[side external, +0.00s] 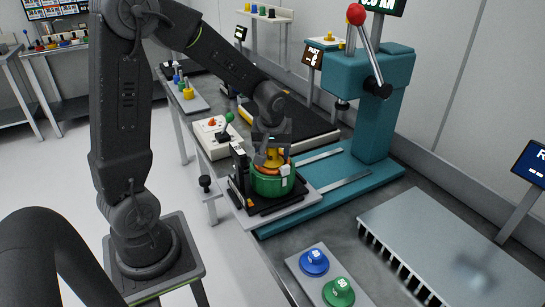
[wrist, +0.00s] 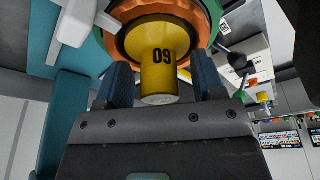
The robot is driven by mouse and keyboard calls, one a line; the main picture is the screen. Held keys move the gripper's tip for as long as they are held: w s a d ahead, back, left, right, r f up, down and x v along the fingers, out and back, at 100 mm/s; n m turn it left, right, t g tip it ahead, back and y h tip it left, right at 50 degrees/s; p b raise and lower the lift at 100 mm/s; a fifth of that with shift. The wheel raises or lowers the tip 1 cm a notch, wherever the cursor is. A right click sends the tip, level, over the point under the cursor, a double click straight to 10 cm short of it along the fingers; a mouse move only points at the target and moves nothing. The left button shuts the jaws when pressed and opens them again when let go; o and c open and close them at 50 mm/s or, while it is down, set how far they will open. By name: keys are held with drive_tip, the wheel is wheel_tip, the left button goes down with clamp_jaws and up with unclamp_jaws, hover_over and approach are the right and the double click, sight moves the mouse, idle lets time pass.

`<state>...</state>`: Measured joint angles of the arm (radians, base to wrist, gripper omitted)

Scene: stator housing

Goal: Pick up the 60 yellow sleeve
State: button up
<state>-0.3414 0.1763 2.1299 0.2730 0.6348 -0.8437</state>
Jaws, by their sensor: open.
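The yellow sleeve (wrist: 157,62) stands between my fingers in the wrist view, its 60 marking appearing upside down. In the side view the yellow sleeve (side external: 272,156) sticks up from the middle of the green stator housing (side external: 268,187), inside an orange ring (wrist: 113,43). My gripper (wrist: 163,82) is open, with one dark finger on each side of the sleeve and a gap showing on both sides. In the side view my gripper (side external: 271,160) is over the housing and partly hides the sleeve.
The housing sits on a black fixture (side external: 275,203) beside a teal press (side external: 370,100) with a red-knobbed lever. Blue (side external: 314,262) and green (side external: 338,291) labelled parts stand on a plate in front. A control box (side external: 216,135) with a red knob stands behind the housing.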

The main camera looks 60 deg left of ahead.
drive_tip(key=shift+c, duration=0.3)
drive_tip(key=c, duration=1)
clamp_jaws()
